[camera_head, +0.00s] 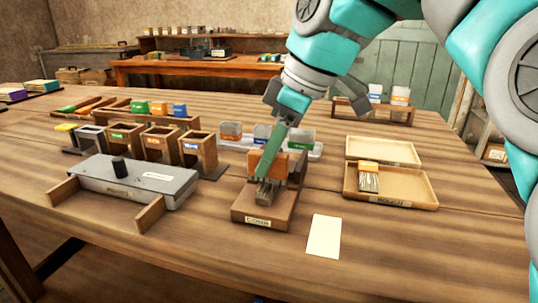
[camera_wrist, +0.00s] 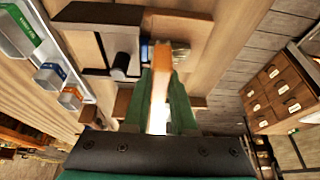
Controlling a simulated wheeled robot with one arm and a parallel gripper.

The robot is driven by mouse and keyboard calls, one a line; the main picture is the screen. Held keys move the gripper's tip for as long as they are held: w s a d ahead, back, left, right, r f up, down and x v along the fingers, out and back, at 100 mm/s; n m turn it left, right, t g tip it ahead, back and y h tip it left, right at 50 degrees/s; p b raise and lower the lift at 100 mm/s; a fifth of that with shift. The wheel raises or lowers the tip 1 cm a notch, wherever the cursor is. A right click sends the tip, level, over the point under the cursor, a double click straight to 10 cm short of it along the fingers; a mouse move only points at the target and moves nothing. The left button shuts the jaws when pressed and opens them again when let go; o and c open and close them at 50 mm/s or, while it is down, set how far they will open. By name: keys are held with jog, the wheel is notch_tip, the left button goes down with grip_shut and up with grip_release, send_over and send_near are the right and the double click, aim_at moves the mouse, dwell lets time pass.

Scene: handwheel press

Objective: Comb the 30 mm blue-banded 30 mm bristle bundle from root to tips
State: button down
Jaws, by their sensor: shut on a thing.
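My gripper (camera_head: 266,172) is over the wooden stand labelled COMB (camera_head: 258,216). A bit of blue and grey (camera_wrist: 181,48) shows beyond the orange piece in the wrist view, so the blue band is only partly visible at best. My fingers hide most of the contact.
An open wooden box labelled ROUGH (camera_head: 415,193) holds an orange-banded bundle (camera_head: 369,176) on the right. A pale card (camera_head: 324,236) lies in front. A grey metal plate with a black knob (camera_head: 135,183) and several wooden bins (camera_head: 197,149) stand left. The table's front right is clear.

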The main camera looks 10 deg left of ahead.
jog(key=shift+f+b, duration=0.3)
jog(key=shift+f, duration=0.2)
jog(key=shift+s, duration=0.15)
jog(key=shift+s+r, duration=0.1)
jog(key=shift+s, duration=0.25)
jog(key=shift+s+a, duration=0.1)
jog(key=shift+s, duration=0.35)
jog(key=shift+s, duration=0.15)
jog(key=shift+s, duration=0.25)
jog(key=shift+s, duration=0.2)
jog(key=shift+s, duration=0.25)
